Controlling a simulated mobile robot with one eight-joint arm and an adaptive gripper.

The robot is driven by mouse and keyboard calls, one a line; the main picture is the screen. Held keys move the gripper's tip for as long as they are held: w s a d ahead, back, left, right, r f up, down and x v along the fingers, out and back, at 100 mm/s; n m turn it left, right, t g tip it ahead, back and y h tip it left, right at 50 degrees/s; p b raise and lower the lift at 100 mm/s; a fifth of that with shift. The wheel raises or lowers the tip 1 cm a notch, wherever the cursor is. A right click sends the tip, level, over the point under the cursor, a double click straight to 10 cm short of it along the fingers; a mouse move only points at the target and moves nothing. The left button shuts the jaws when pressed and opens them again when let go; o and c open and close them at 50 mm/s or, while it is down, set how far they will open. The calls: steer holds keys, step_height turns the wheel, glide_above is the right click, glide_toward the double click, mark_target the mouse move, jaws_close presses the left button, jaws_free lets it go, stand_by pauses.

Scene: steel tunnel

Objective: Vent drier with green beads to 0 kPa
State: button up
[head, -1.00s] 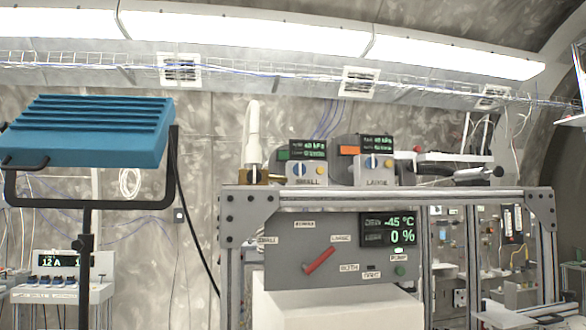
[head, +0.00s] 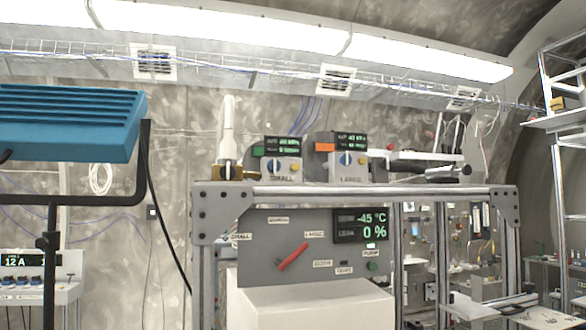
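Two drier units stand on top of the metal frame in the head view. The left one, labelled SMALL (head: 282,171), has a green patch (head: 258,151) beside its dark display (head: 283,146). It has a blue knob (head: 278,165) with a white mark and a yellow button (head: 295,168). The right one, labelled LARGE (head: 350,170), has an orange patch (head: 325,147), a blue knob (head: 346,159) and a similar display (head: 351,140). The display digits are too small to read surely. My gripper is not in view.
Below, a grey panel (head: 260,265) carries a red lever (head: 293,257) and a display (head: 360,225) reading -45 °C and 0 %. A white box (head: 310,305) stands before it. A blue finned lamp (head: 70,120) on a black stand is at left. A white bottle-like part (head: 228,130) stands left of SMALL.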

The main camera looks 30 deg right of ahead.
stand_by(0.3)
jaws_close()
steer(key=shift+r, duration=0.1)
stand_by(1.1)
